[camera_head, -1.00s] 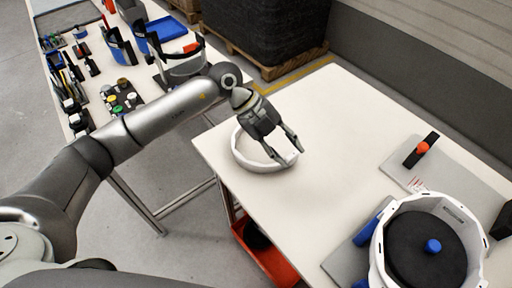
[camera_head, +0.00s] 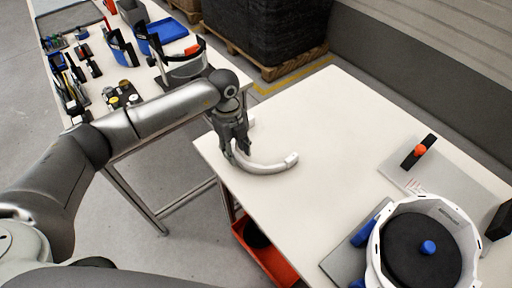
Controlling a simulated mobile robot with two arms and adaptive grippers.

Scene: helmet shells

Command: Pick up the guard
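The guard (camera_head: 268,168) is a white curved band lying on the near left part of the white table, its free end towards the right. My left gripper (camera_head: 237,158) points down at the left part of the guard. Its fingers lie on either side of the band there and hide some of it. I cannot tell whether they press on it. The guard appears to rest on the table top. My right gripper is not in view.
A white helmet shell (camera_head: 459,222) with a black inside stands in a fixture at the lower right. A grey plate (camera_head: 440,183) with an orange-knobbed clamp (camera_head: 420,150) lies behind it. A second table at the left holds tools and parts. The middle of the white table (camera_head: 335,120) is clear.

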